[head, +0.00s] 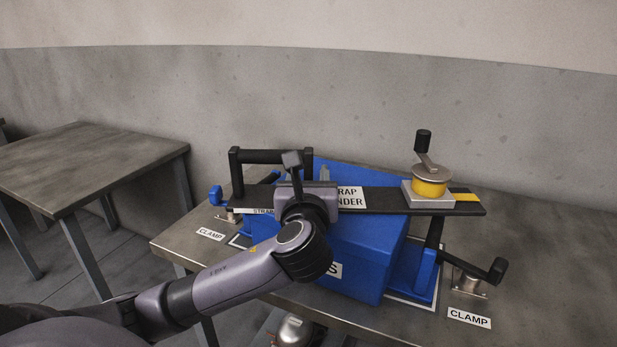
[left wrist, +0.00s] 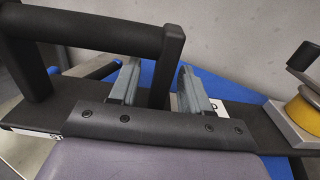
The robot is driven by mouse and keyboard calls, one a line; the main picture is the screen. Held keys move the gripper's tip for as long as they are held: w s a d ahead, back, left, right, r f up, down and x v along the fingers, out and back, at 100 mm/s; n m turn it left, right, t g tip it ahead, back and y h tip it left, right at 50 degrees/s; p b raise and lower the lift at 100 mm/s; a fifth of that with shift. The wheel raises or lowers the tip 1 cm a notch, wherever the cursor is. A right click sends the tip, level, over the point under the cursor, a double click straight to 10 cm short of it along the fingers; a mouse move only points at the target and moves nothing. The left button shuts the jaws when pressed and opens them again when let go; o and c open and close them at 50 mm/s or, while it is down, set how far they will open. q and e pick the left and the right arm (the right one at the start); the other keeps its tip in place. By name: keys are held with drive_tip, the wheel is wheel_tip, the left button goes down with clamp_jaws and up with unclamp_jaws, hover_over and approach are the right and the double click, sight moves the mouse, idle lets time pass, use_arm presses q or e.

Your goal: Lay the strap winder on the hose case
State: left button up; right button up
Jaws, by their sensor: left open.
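The strap winder (head: 390,200) is a long dark plate with a black handle frame (head: 270,156) at its left end and a yellow spool (head: 430,186) with a crank at its right. It lies across the top of the blue hose case (head: 368,250); the contact beneath is hidden. My right gripper is not in view.
The case stands on a metal table (head: 540,270) with a crank clamp (head: 470,275) at the right and another clamp (head: 226,205) at the left. A second, bare table (head: 85,160) stands at the left. A grey wall is behind.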

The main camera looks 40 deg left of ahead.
use_arm(q)
drive_tip(key=p+v, duration=0.1)
drive_tip(key=v, duration=1.1)
